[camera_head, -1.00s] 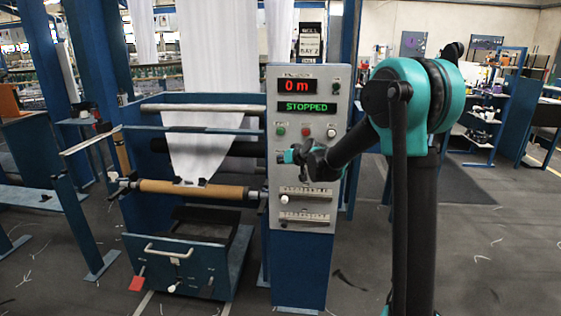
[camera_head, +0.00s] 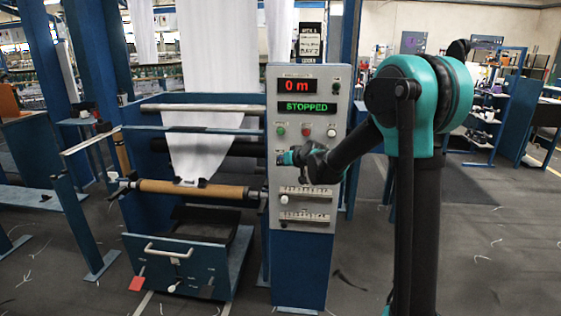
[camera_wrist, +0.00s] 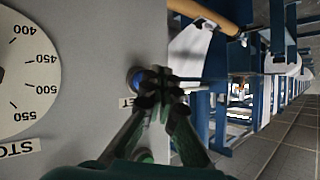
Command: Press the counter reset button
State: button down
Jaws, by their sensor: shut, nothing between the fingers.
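The grey control panel (camera_head: 340,110) shows a red "0 m" display (camera_head: 296,86) and a green "STOPPED" display (camera_head: 307,107). In the wrist view a blue round button (camera_wrist: 136,78) sits on the panel above a partly hidden label ending in "ET". My gripper (camera_wrist: 160,86) is shut and empty, its fingertips at the right edge of the button and partly covering it. I cannot tell whether they touch it.
A green button (camera_head: 281,131), a red button (camera_head: 306,131) and a white button (camera_head: 331,133) form a row above my gripper. Sliders (camera_head: 304,190) lie below it. A white dial (camera_wrist: 25,75) is near in the wrist view. A brown roller (camera_head: 190,189) stands left of the panel.

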jog(key=s, duration=0.5)
jog(key=shift+a, duration=0.1)
dwell(0.3)
dwell(0.4)
jog(key=s+d+f+m+g+h, duration=0.1)
jog(key=s+d+f+g+h, duration=0.1)
jog(key=s+d+f, duration=0.3)
jog(key=s+d+f+m+g+h, duration=0.2)
jog(key=s+d+f, duration=0.3)
jog(key=s+d, duration=0.9)
jog(key=s+d+f+m+g+h, duration=0.1)
jog(key=s+d+f+h, duration=0.2)
jog(key=s, duration=1.4)
jog(key=d+f, duration=0.3)
jog(key=d, duration=0.3)
jog(key=shift+d+g, duration=0.3)
jog(key=shift+g, duration=0.1)
